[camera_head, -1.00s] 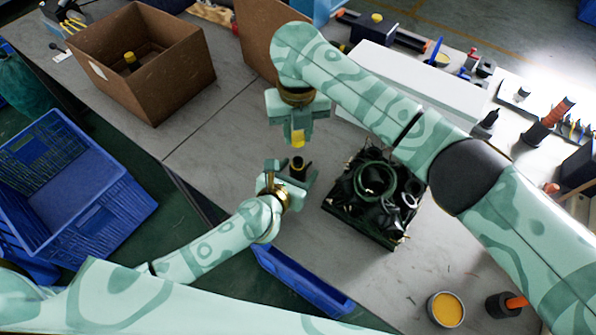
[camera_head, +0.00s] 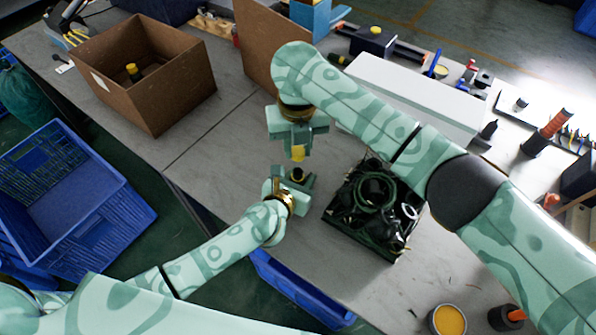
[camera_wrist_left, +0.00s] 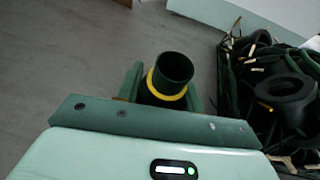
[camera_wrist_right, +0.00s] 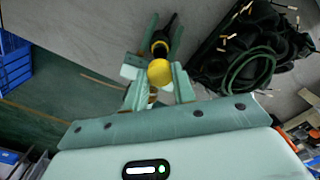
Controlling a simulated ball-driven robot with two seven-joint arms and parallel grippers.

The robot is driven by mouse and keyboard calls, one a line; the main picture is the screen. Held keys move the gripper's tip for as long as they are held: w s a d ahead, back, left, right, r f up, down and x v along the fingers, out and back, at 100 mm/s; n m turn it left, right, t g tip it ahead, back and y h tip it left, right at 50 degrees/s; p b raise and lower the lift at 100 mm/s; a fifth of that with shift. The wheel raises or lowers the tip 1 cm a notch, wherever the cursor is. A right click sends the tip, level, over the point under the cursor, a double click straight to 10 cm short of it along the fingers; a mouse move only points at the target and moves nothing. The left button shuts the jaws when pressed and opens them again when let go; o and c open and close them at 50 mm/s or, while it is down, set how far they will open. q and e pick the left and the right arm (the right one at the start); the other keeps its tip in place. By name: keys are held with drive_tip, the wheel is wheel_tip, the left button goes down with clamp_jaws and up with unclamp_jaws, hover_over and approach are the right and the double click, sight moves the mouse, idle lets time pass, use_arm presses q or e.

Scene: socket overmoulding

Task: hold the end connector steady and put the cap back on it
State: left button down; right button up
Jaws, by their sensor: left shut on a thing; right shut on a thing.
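The end connector (camera_wrist_left: 174,72) is a black cylinder with a yellow ring, its open end facing up in the left wrist view. My left gripper (camera_head: 292,183) is shut on it and holds it above the table; the connector's dark top (camera_head: 297,174) shows in the head view. The yellow cap (camera_head: 298,153) is in my right gripper (camera_head: 298,140), which is shut on it and points down. The cap is a little above the connector in the head view, apart from it. In the right wrist view the cap (camera_wrist_right: 160,72) covers part of the connector behind it.
A black tray of dark cables and hoses (camera_head: 356,239) lies just right of the grippers. A cardboard box (camera_head: 180,108) with a yellow-topped part stands at the back left. Blue crates (camera_head: 120,232) stand left of the table. The grey table between box and grippers is clear.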

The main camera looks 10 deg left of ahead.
sight(298, 172)
drive_tip(key=shift+f, duration=2)
drive_tip(key=shift+f, duration=0.9)
drive_tip(key=shift+f, duration=0.6)
drive_tip(key=m, duration=0.3)
drive_tip(key=o, duration=0.9)
drive_tip(key=shift+o, duration=0.2)
drive_tip(key=shift+r, duration=2.3)
